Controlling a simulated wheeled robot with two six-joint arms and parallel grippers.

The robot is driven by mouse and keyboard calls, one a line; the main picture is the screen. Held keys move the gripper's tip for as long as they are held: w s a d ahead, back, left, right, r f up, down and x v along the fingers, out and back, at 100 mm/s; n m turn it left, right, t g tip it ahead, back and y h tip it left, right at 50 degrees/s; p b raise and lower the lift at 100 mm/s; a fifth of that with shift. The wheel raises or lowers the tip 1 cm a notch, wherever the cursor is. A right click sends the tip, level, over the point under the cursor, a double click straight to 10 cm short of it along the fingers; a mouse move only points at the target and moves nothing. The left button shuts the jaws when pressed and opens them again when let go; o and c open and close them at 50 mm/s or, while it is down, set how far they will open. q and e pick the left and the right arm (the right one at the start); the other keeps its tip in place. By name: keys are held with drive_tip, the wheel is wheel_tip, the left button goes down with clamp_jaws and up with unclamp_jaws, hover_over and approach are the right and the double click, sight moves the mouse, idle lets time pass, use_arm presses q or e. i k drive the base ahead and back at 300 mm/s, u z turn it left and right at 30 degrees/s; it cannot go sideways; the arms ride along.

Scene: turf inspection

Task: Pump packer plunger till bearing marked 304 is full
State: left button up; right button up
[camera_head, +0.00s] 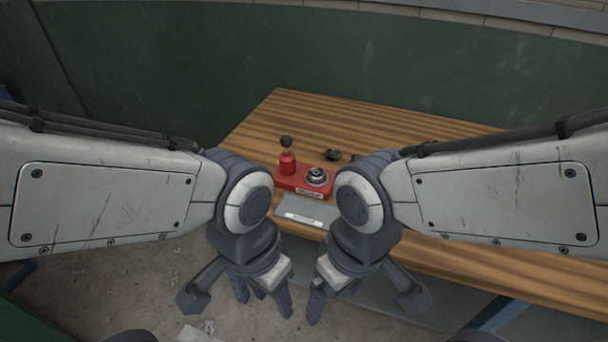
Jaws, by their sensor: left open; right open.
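A red bearing packer (300,188) sits on the wooden table. Its plunger (287,158), a red cylinder topped by a dark round knob, stands upright on the packer's left. A metal bearing (316,177) sits on the packer's right; no number can be read on it. Another small dark ring-shaped part (332,155) lies on the table behind the packer. My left gripper (262,290) and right gripper (330,290) hang pointing down in front of the table edge, apart from the packer. Both are open and empty.
A grey plate with a white label (303,219) lies at the table's front edge. A dark green wall (330,60) stands behind. Paper scraps (198,333) lie on the floor.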

sight(286, 141)
drive_tip(key=u, duration=0.45)
drive_tip(key=i, duration=1)
drive_tip(key=z, duration=0.55)
